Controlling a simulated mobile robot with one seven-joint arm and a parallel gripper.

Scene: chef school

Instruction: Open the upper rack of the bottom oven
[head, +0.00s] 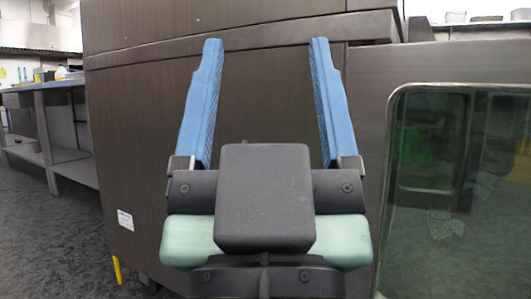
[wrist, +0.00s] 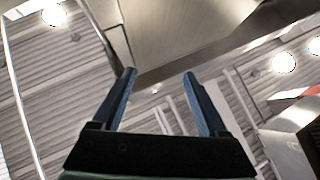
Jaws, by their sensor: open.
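A large dark steel appliance (head: 130,150), apparently the oven unit, fills the middle of the head view. At the right is a glass window or door (head: 425,190) with a pale metal frame; green and yellow patches show in it, inside or reflected. I cannot make out a rack in either view. My gripper (head: 266,42) is open and empty, its blue fingers spread in front of the steel panel, left of the glass. I cannot tell how far it is from the panel. In the wrist view my gripper (wrist: 159,74) points upward, with nothing between its fingers.
A steel ledge (head: 240,38) runs across the panel's top. At the far left, a steel worktable (head: 60,120) with a lower shelf holds small items. Dark floor (head: 50,235) lies open there. The wrist view shows the slatted ceiling (wrist: 60,90) and a pale metal surface (wrist: 180,30) overhead.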

